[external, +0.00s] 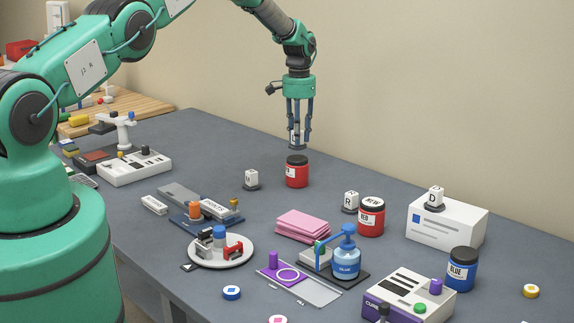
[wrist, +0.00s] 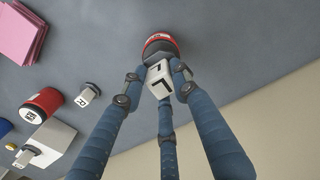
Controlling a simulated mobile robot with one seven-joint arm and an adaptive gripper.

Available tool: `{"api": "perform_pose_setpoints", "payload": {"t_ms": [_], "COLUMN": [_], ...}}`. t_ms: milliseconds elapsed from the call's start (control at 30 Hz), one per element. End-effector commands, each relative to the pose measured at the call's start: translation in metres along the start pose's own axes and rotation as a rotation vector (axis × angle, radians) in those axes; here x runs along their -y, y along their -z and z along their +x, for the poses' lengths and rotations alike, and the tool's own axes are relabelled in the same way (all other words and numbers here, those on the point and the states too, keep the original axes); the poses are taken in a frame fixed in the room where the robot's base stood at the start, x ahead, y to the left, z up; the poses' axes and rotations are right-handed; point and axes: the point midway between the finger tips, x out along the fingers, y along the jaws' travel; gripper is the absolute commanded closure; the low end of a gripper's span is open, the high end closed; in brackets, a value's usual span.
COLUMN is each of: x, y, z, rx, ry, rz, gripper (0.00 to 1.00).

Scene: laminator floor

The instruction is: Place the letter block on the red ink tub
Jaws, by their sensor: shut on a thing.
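My gripper (external: 298,138) is shut on a white letter block (wrist: 159,80), whose dark letter looks like an L in the wrist view. In the external view the fingers mostly hide the block (external: 296,140). A small red ink tub (external: 297,174) with a dark lid stands directly below, with a small gap seeming to show between them. This tub also shows behind the block in the wrist view (wrist: 160,43).
Other letter blocks stand left of the small tub (external: 251,178), beside the larger tub (external: 350,200) and on a white box (external: 460,226). Pink sheets (external: 303,225), a blue pump bottle (external: 347,262) and a blue tub (external: 461,272) are nearer. The table behind the small tub is clear.

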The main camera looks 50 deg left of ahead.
Motion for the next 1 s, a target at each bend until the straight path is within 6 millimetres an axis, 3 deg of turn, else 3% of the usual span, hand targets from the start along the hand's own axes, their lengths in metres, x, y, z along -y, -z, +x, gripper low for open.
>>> {"api": "perform_pose_setpoints", "payload": {"t_ms": [333, 867, 900, 967, 1000], "x": [0.000, 0.000, 0.000, 0.000, 0.000], "y": [0.000, 0.000, -0.001, -0.001, -0.001], "z": [0.027, 0.035, 0.035, 0.035, 0.035], "rx": [0.000, -0.001, 0.001, 0.000, 0.000], "ry": [0.000, 0.000, 0.000, 0.000, 0.000], "rz": [0.000, 0.000, 0.000, 0.000, 0.000], "gripper": [1.00, 1.00, 0.65, 0.53, 0.52]}}
